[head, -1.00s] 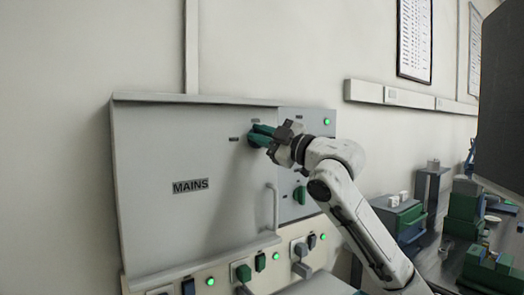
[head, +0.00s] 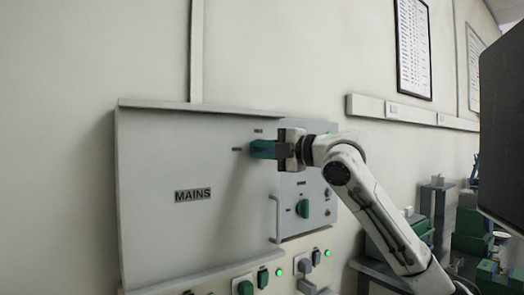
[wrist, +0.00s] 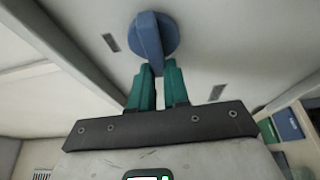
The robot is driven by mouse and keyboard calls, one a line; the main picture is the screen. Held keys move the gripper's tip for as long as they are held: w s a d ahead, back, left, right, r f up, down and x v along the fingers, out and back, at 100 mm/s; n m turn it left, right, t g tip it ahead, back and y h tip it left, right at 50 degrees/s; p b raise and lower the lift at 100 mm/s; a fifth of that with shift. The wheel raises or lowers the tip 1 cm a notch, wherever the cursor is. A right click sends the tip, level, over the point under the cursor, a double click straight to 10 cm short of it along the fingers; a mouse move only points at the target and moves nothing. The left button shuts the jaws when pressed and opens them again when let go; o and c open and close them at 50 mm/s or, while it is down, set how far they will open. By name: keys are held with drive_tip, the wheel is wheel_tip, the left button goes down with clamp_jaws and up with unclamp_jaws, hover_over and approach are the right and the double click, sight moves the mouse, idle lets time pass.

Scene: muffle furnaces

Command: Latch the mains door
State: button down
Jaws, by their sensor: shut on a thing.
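The mains door (head: 160,150) is a large grey panel with a MAINS label, and it looks flush beside the switch panel at its right. Its round blue latch knob (wrist: 168,37) has a raised grip bar and shows in the wrist view. In the head view, my gripper (head: 262,150) largely covers the knob near the door's upper right. My gripper's green fingers (wrist: 155,85) are shut on the knob's bar in the wrist view. Two small dark label plates sit near the knob. I cannot tell exactly which one the bar points to.
The door's pale handle (head: 276,218) stands below my gripper. A green knob (head: 303,208) sits on the switch panel. Sockets, plugs and lit green lamps line the strip below. A dark panel (head: 500,130) fills the right edge, with a cluttered bench (head: 370,264) behind my arm.

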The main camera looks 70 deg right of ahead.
drive_tip(key=shift+f, duration=0.15)
drive_tip(key=c, duration=1.1)
unclamp_jaws()
drive_tip(key=s+a, duration=0.1)
drive_tip(key=s, duration=0.9)
drive_tip(key=shift+s+a+b, duration=0.3)
